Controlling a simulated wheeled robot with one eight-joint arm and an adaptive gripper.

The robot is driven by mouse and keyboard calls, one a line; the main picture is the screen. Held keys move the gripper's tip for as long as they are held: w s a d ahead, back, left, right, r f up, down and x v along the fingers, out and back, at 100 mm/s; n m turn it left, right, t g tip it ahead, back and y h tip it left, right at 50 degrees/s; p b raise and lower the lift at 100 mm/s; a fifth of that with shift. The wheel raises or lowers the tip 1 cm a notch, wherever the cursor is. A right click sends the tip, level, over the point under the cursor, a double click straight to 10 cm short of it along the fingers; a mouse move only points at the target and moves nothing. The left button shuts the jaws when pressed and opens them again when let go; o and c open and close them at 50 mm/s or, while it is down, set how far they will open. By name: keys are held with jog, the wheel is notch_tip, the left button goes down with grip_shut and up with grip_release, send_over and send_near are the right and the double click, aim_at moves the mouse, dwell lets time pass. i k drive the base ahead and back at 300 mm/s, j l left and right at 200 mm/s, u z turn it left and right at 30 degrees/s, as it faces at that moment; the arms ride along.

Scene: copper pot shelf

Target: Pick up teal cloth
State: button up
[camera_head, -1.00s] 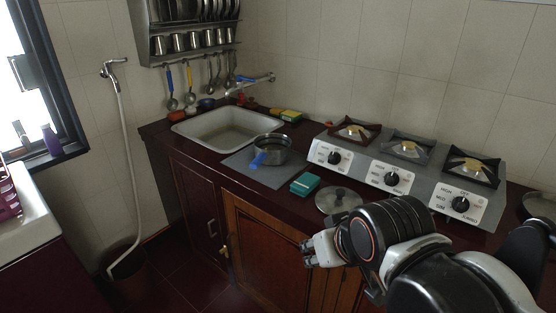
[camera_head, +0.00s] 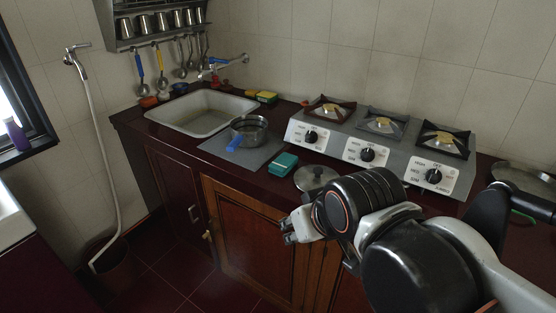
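The teal cloth (camera_head: 283,164) is a small folded block lying on the dark red countertop, between the grey mat and a round metal lid. My gripper (camera_head: 287,230) is in front of the counter, lower than the cloth and apart from it. Its fingers point left and are small in the picture, so I cannot tell how far apart they are. No cloth shows in the gripper.
A pot with a blue handle (camera_head: 248,131) stands on the grey mat (camera_head: 215,149) left of the cloth. The lid (camera_head: 315,178) lies just right of it. A three-burner stove (camera_head: 375,147) stands behind, and a sink (camera_head: 176,122) is at the left.

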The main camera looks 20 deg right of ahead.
aim_at(285, 162)
jog(key=i+j, duration=0.1)
jog(key=i, duration=0.35)
jog(key=i+j+z, duration=0.1)
jog(key=i, duration=0.4)
